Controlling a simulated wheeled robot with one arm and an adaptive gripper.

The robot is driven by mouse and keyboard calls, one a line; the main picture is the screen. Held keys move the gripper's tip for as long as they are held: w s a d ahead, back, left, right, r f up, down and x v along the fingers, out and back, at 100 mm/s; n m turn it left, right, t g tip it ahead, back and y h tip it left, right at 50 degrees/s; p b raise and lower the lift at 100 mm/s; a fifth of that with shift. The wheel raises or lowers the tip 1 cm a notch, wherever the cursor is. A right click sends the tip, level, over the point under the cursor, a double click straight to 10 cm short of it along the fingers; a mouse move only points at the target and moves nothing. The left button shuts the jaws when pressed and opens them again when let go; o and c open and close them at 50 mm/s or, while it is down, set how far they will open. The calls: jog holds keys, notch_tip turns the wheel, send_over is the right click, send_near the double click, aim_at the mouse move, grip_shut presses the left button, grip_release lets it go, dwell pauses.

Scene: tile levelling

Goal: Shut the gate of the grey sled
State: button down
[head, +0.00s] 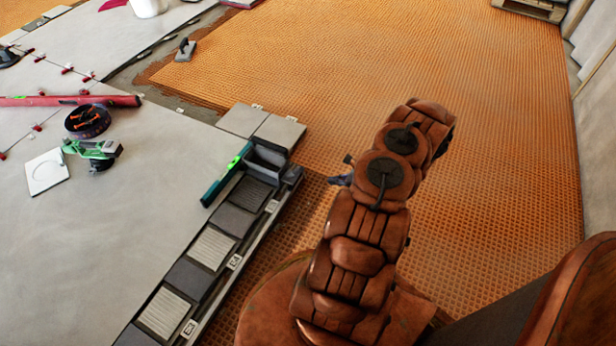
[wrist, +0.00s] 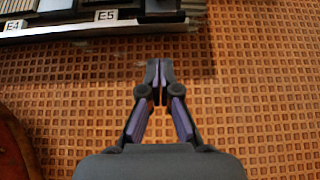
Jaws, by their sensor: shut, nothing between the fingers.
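The grey sled (head: 268,158) is a dark grey box at the far end of a rail lined with tiles. In the wrist view the lower edge of the sled (wrist: 163,8) shows at the top, cut off by the frame. I cannot tell its gate apart from its walls, nor whether the gate is open. My gripper (wrist: 153,75) is shut and empty, over the orange mat, below and apart from the rail and sled in the wrist view. In the head view my arm hides most of the gripper; a small purplish part shows right of the sled.
The rail (head: 232,262) carries dark and ribbed tiles with labels such as E4 and E5. A green-and-black level (head: 227,175) lies beside the sled. Two grey tiles (head: 278,132) lie behind it. The orange mat (head: 500,130) is clear to the right.

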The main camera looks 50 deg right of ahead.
aim_at(295, 173)
dwell(0.3)
jog(key=b+x, duration=0.4)
jog(key=x, duration=0.6)
jog(key=shift+d+f, duration=0.1)
jog(key=shift+f, duration=0.15)
jog(key=shift+w+a+r+b, duration=0.25)
jog(key=shift+w+r+b, duration=0.1)
jog(key=shift+w+r, duration=0.4)
jog(key=shift+w+a+r+b, duration=0.2)
jog(key=shift+w+r+b, duration=0.15)
jog(key=shift+w+r, duration=0.35)
